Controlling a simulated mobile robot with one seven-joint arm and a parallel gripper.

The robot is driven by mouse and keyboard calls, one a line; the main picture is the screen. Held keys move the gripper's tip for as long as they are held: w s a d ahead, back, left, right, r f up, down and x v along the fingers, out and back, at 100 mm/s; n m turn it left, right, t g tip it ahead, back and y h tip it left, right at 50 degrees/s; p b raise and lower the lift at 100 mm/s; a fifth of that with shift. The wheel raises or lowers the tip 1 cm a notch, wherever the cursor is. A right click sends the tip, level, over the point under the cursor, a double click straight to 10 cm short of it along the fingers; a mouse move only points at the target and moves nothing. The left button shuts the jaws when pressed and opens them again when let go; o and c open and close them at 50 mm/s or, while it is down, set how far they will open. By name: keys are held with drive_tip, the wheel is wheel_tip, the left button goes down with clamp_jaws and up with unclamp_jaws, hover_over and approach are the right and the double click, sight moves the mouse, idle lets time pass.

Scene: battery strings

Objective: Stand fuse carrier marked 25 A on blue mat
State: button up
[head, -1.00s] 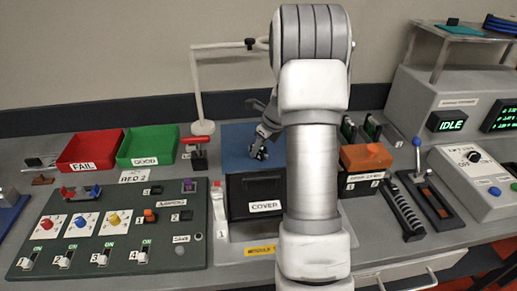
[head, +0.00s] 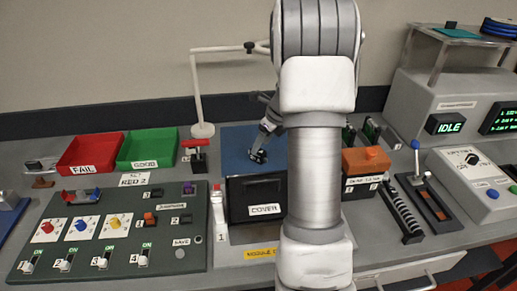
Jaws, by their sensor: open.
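The blue mat (head: 238,138) lies at the back middle of the bench, behind the black box marked COVER (head: 257,195). My gripper (head: 258,157) points down over the mat, just behind that box, with its jaws open. The fingertips look dark, and I cannot tell whether a small dark part stands between or below them. No marking of 25 A can be read in this view, so I cannot pick out the fuse carrier. My arm hides the right part of the mat.
A red FAIL bin (head: 90,152) and a green GOOD bin (head: 148,148) stand at the left. A red-handled clamp (head: 197,153) is left of the mat. An orange-topped block (head: 366,162) stands right of my arm. A switch panel (head: 110,235) fills the front left.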

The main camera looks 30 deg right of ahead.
drive_tip(key=a+v, duration=0.1)
drive_tip(key=v, duration=0.6)
drive_tip(key=shift+s+d+r+p, duration=0.2)
drive_tip(key=shift+d+r+p, duration=0.15)
drive_tip(key=shift+d+p, duration=0.15)
